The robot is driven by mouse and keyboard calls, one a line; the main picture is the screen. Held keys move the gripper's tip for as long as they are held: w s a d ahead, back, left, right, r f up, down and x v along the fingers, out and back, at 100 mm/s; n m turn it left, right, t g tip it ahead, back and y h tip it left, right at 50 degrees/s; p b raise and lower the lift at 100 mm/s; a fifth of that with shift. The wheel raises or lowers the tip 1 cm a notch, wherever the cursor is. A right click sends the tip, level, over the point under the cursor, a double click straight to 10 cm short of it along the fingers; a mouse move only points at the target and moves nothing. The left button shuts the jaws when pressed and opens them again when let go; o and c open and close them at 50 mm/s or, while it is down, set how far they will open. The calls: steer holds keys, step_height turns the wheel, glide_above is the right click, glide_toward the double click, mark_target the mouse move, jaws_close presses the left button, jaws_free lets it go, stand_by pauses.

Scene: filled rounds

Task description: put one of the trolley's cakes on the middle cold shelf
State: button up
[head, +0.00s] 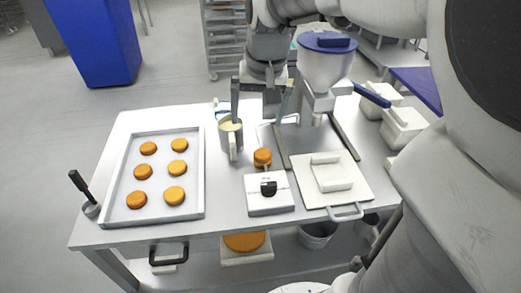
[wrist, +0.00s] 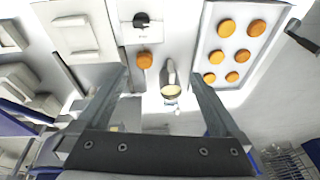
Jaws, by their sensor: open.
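My gripper (head: 259,112) hangs over the back part of the steel table, its two fingers apart and nothing between them. In the wrist view my open gripper (wrist: 159,75) has a metal jug (wrist: 171,91) of pale cream showing between the fingers; the jug (head: 226,140) stands on the table. Several small round orange-brown cakes (head: 174,195) lie on a tray (head: 195,213) at the table's left. A larger round cake (head: 244,242) on a pale board sits on the under-shelf. A wheeled rack (head: 224,38) stands behind; I cannot tell any cakes on it. No cold shelf is recognisable.
A small filled round (head: 262,157) stands behind a white scale (head: 268,197). A hopper machine (head: 325,68) and a white board (head: 335,185) are to the right. White tubs (head: 403,125) sit at the far right. A blue bin (head: 98,42) stands on open floor at back left.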

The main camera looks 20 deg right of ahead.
steer(key=s+a+n+t, duration=0.3)
steer(key=s+n, duration=0.1)
steer(key=s, duration=1.2)
steer(key=n+g+p, duration=0.4)
steer(key=n+g, duration=0.2)
glide_above(263, 153)
step_height(263, 153, down, 13)
steer(key=f, duration=1.1)
steer(key=shift+w+d+f, duration=0.15)
steer(key=shift+w+f, duration=0.05)
steer(key=shift+f, duration=0.1)
steer(key=f, duration=0.5)
steer(key=shift+s+a+f, duration=0.1)
steer(key=shift+s+a, duration=0.05)
steer(key=shift+a, duration=0.05)
steer(key=c, duration=0.8)
